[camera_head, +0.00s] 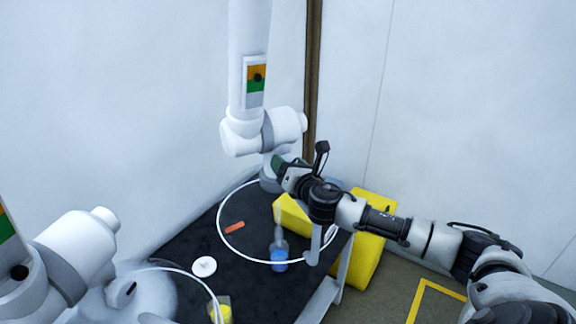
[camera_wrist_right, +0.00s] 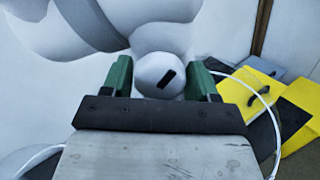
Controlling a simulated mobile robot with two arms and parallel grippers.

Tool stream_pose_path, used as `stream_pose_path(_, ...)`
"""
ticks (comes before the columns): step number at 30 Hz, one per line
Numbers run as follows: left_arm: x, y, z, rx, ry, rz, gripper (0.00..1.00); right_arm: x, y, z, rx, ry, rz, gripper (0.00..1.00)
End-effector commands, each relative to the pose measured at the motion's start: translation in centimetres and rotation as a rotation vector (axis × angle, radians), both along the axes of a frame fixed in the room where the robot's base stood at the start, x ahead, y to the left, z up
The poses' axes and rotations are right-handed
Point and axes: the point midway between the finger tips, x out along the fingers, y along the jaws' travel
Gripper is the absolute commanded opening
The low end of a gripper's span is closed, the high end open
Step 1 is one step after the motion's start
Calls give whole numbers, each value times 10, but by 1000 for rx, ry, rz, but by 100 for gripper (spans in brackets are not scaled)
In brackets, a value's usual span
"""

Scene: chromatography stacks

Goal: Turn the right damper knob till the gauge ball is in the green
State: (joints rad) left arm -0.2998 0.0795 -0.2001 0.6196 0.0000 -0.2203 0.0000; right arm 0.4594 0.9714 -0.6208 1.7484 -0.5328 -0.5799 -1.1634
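The right damper duct (camera_head: 248,50) is a white upright pipe carrying an orange, green and grey gauge (camera_head: 255,99). The dark gauge ball (camera_head: 258,77) sits in the orange band, close to the green edge. My right gripper (camera_head: 279,161) is just below the duct's elbow, where the knob is hidden or too small to tell. In the right wrist view, the white damper knob (camera_wrist_right: 149,72) with a slanted black mark lies between the two green fingers (camera_wrist_right: 160,82). The fingers are apart, with slight gaps beside the knob; firm contact does not show. My left gripper is out of view.
A second duct with a gauge (camera_head: 8,255) stands at the left. On the black bench (camera_head: 190,235) are an orange piece (camera_head: 234,227), a bottle with blue liquid (camera_head: 279,252), a white disc (camera_head: 204,266) and a yellow-filled beaker (camera_head: 221,312). Yellow blocks (camera_head: 368,255) stand behind my right arm.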

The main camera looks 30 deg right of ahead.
Motion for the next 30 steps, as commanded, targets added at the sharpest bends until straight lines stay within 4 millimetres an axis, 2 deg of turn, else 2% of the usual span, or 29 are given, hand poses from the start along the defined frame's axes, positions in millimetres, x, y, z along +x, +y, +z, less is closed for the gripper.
stream_pose_path(1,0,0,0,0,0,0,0,0,0,0,-1,0,0,67)
stream_pose_path(3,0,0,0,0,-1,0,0,0,0,0,-1,0,0,75)
stream_pose_path(14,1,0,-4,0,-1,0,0,-6,0,-2,-3,0,0,75)
stream_pose_path(17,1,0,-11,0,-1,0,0,-20,1,-4,-3,1,1,75)
stream_pose_path(27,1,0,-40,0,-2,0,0,-85,8,-7,-6,4,2,75)
stream_pose_path(30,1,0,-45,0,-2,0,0,-97,8,-5,-6,2,-1,75)
